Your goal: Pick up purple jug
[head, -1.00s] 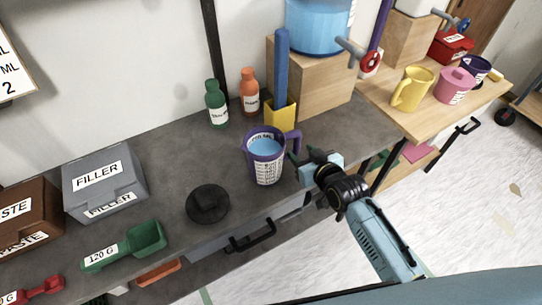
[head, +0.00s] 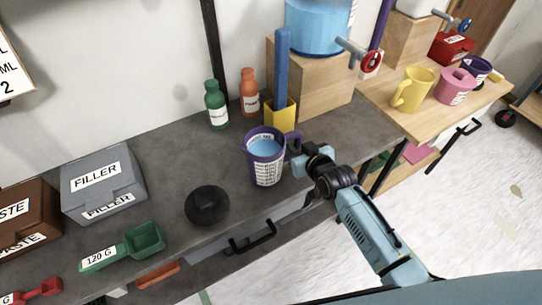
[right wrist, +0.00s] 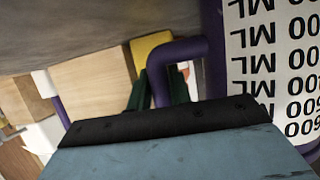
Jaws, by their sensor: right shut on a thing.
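The purple jug (head: 265,160) stands upright on the grey counter, with blue liquid inside and a white printed label on its front. Its handle (right wrist: 160,72) points right, toward my right arm. My right gripper (head: 301,158) is at the handle, shut on it; the gripper partly hides the handle in the head view. In the right wrist view the dark green fingers (right wrist: 160,95) sit on either side of the handle, with the jug's label (right wrist: 275,60) close by on the right. My left gripper is not in view.
A black round lid-like object (head: 207,205) lies left of the jug. Green (head: 215,105) and orange (head: 249,92) bottles and a yellow holder (head: 279,114) stand behind it. A wooden block (head: 325,100) bears a blue tank (head: 315,25).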

